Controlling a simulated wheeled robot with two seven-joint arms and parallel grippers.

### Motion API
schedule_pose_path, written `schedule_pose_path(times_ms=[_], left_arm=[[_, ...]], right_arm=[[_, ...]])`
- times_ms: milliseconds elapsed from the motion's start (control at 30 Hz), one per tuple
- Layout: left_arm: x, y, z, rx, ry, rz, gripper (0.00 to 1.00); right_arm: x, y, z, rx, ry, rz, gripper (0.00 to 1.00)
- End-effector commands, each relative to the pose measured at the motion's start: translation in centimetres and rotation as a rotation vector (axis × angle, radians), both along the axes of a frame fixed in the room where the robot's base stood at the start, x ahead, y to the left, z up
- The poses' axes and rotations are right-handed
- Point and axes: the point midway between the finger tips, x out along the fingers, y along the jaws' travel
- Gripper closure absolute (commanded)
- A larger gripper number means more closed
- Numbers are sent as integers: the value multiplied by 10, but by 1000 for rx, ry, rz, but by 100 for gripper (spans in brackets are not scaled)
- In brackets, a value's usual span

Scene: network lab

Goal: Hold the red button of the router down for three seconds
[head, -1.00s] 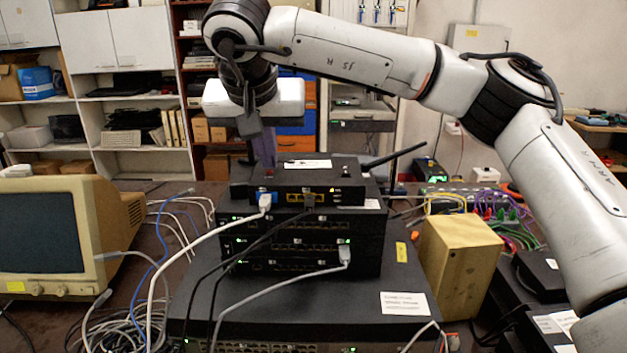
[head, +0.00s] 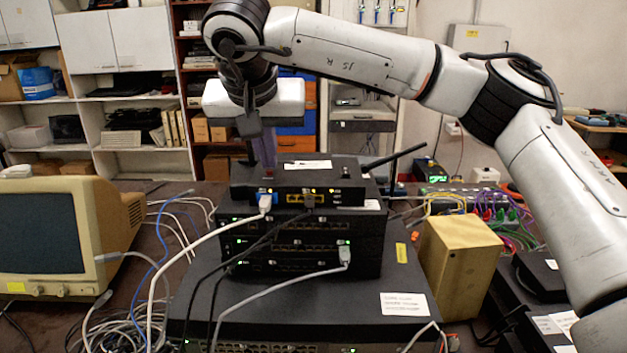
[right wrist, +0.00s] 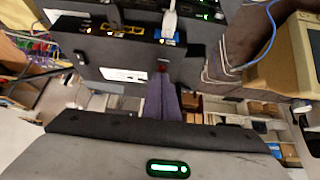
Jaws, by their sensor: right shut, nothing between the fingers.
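The router (head: 325,195) is the black box on top of the stack of network gear, with a white label on its top and an antenna at its right. Its red button shows in the right wrist view (right wrist: 162,66), on the top near the rear edge, just beyond my fingertips. In the head view my fingers mostly cover the button. My right gripper (head: 267,164) points down over the left part of the router, its fingers shut and empty. The tips are at or just above the button; I cannot tell whether they touch it. My left gripper is out of view.
A white cable (head: 218,233) and black cables run from the router's front down to the left. An old beige monitor (head: 123,215) stands at left, a wooden box (head: 458,262) at right. More switches lie below the router.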

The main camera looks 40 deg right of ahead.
Motion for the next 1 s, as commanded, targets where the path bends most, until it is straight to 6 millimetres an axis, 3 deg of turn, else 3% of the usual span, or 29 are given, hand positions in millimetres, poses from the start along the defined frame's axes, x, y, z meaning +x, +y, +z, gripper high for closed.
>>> schedule_pose_path(times_ms=[700, 1000], left_arm=[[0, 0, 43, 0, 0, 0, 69], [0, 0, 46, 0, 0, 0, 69]], right_arm=[[0, 0, 45, 0, 0, 0, 100], [0, 0, 48, 0, 0, 0, 100]])
